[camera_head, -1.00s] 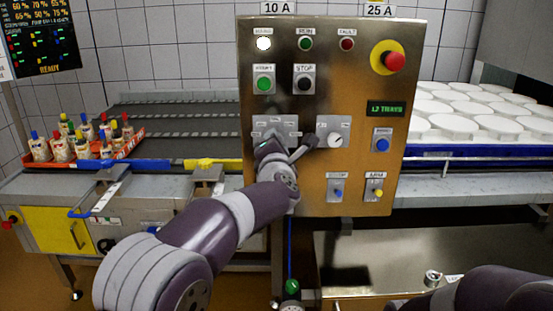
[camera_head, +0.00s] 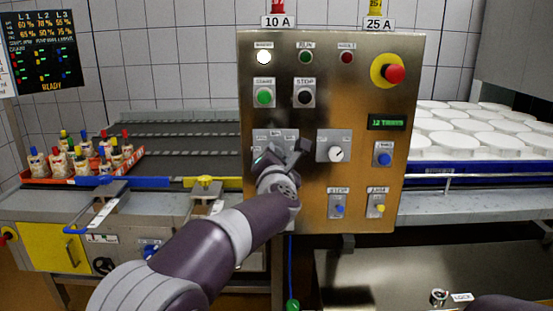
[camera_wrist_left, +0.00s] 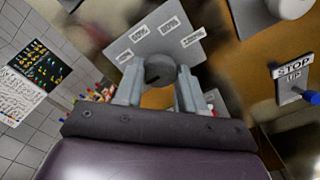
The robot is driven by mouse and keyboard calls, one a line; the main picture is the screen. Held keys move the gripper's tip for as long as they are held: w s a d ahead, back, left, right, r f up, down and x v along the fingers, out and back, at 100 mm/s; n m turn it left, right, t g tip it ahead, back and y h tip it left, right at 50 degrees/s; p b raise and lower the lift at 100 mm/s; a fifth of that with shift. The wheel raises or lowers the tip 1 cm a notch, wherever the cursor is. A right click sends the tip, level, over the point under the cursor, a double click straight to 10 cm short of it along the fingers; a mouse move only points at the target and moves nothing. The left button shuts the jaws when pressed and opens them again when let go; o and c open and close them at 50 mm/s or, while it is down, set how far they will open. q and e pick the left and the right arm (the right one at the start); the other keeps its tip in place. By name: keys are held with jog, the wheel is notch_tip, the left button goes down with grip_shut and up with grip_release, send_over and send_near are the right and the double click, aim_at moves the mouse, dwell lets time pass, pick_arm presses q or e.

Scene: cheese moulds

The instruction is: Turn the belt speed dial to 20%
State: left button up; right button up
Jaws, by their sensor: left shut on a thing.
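The belt speed dial (camera_wrist_left: 158,70) is a dark round knob on a grey plate (camera_wrist_left: 120,48) with percent labels, among them 50%, 80% and one that looks like 100%. My left gripper (camera_wrist_left: 158,84) has a finger on each side of the knob and is shut on it. In the head view my left gripper (camera_head: 284,158) covers the knob, and only parts of the plate (camera_head: 262,138) show around it. A dark mark shows on the knob's face, but I cannot read which label it points to. My right gripper is out of view.
The steel control panel (camera_head: 350,110) also holds a white-pointer dial (camera_head: 336,154) just right of my gripper. The red emergency button (camera_head: 394,73), START (camera_head: 264,97) and STOP (camera_head: 304,97) buttons sit above. A STOP/UP plate (camera_wrist_left: 294,76) shows in the wrist view.

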pick_arm(q)
jog(key=o, duration=1.1)
jog(key=shift+f, duration=0.1)
jog(key=shift+c, duration=0.2)
jog(key=s+b, duration=0.1)
jog(key=s, duration=1.1)
jog(key=shift+s, duration=0.3)
